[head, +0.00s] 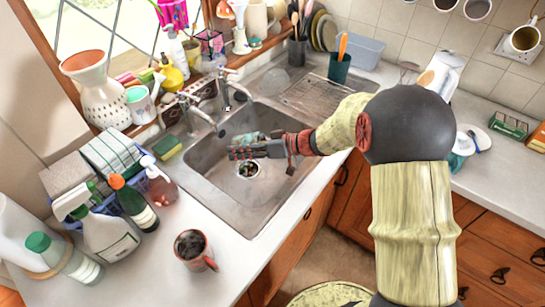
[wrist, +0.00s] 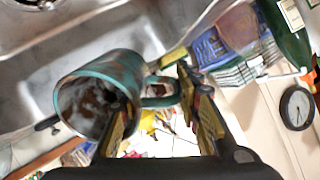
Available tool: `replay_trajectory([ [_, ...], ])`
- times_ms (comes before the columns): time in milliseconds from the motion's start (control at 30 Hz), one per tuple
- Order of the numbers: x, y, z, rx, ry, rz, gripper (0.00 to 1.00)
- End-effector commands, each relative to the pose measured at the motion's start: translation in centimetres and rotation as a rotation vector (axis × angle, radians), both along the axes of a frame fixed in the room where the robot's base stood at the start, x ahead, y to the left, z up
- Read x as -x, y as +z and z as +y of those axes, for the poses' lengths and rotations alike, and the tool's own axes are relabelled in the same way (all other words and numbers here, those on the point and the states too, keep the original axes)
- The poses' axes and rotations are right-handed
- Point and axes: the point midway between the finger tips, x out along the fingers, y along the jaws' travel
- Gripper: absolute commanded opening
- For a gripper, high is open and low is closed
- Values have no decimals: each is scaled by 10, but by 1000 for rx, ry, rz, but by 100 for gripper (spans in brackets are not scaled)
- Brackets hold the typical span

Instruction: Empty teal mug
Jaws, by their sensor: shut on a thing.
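The teal mug (wrist: 88,75) is in my gripper (wrist: 156,88) in the wrist view. One finger is at its rim and wall and the other is beyond its handle (wrist: 160,91). The mug is tilted, and its mouth shows a mottled dark and pale inside; I cannot tell how much is in it. In the head view my gripper (head: 258,149) is over the sink basin (head: 213,158), above the drain (head: 248,169), and the mug (head: 248,138) shows only in part behind the fingers.
The faucet (head: 205,118) stands at the basin's back left. A red mug (head: 205,262) with dark contents stands on the front counter. Spray bottles (head: 110,238) and a dish rack crowd the left counter. A ribbed drainboard (head: 315,95) lies right of the basin.

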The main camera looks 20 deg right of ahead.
Motion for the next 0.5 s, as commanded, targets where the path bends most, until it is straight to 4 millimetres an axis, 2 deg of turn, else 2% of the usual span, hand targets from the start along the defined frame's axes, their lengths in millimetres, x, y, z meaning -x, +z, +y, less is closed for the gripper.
replay_trajectory([
  [267, 9, 12, -20, -162, -5, -83, 0],
  [500, 11, 29, -25, -276, -3, -149, 0],
])
